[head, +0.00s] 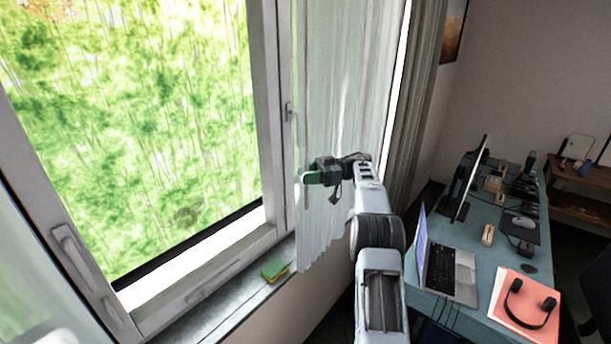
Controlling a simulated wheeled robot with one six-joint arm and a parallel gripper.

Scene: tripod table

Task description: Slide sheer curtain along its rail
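The sheer curtain (338,70) is white and half see-through. It hangs in folds in front of the right part of the window, and its lower edge ends a little above or at the sill. My gripper (309,178) is at the curtain's left edge, in its lower half, pointing left. The fingers overlap the curtain in the picture. I cannot tell whether they are open, shut, or gripping the cloth. The rail is above the picture and is not in view.
A green and yellow block (274,269) lies on the window sill (222,303). A thicker grey curtain (418,90) hangs at the right. A desk (458,236) with a laptop (447,272), monitor and headphones (531,303) stands right of my arm. Window handles stick out at the frame.

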